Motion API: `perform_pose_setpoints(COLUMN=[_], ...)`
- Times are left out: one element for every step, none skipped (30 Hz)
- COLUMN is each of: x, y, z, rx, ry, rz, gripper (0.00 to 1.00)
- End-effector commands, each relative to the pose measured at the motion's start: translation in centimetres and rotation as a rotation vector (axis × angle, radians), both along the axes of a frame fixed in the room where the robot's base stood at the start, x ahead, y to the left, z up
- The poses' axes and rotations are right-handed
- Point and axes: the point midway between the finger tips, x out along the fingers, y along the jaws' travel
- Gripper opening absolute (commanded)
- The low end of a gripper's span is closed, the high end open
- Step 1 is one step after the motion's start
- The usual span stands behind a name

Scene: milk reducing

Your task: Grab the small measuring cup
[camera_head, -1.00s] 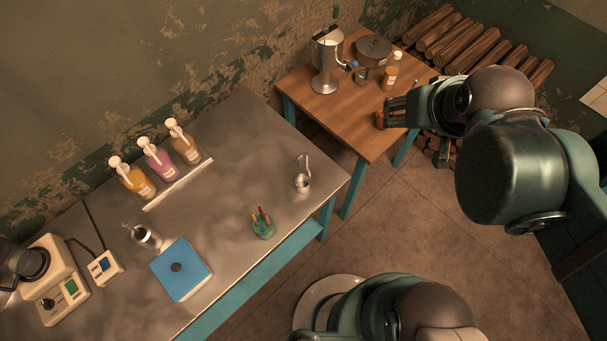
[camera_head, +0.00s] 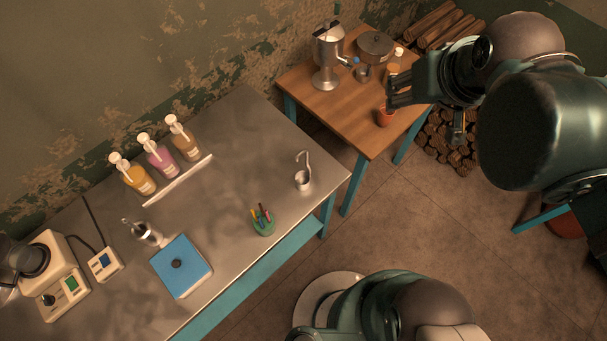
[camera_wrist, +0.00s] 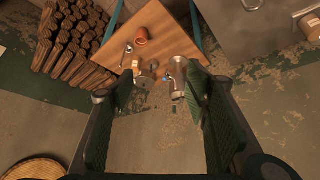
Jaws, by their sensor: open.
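A small steel cup with a tall hooked handle (camera_head: 303,180) stands upright near the right end of the steel table. A second small steel cup (camera_head: 148,233) is tilted near the blue box. A small silver ladle-like piece (camera_wrist: 128,48) lies on the wooden table in the wrist view; I cannot tell which of these is the measuring cup. My gripper (camera_head: 392,93) is over the right edge of the wooden table, beside the terracotta cup (camera_head: 385,117). In the wrist view my gripper (camera_wrist: 160,88) is open, with nothing between its fingers.
The wooden table (camera_head: 345,120) holds a steel dispenser (camera_head: 327,60), a lidded pot (camera_head: 375,45) and an amber bottle (camera_head: 392,72). Stacked logs (camera_head: 445,140) lie beyond it. The steel table (camera_head: 240,130) holds pump bottles (camera_head: 160,160) and a pen holder (camera_head: 263,222).

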Motion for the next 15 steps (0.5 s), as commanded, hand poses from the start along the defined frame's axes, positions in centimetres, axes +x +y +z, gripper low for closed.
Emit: perform_pose_setpoints(x=[0.2,0.2,0.3,0.3,0.4,0.5,0.5,0.5,0.6,0.7,0.8,0.9,1.0,1.0,1.1], y=[0.4,0.6,0.9,1.1,1.3,1.7,1.9,2.2,2.7,3.0,3.4,3.9,4.3,4.8,5.4], z=[0.0,-0.1,-0.1,-0.1,-0.2,-0.2,-0.2,-0.2,-0.3,-0.3,-0.3,-0.4,-0.4,-0.4,-0.4], rx=[-0.009,-0.016,-0.026,-0.033,-0.042,-0.054,-0.063,-0.073,-0.087,-0.098,-0.11,-0.129,-0.143,-0.158,-0.177], ry=[0.011,0.017,0.028,0.036,0.045,0.056,0.066,0.076,0.09,0.103,0.115,0.134,0.147,0.163,0.182], rz=[0.02,0.033,0.05,0.064,0.079,0.099,0.117,0.136,0.162,0.183,0.206,0.241,0.266,0.295,0.33], gripper=[0.47,0.47,0.47,0.47,0.47,0.47,0.47,0.47,0.47,0.47,0.47,0.47,0.47,0.47,0.47])
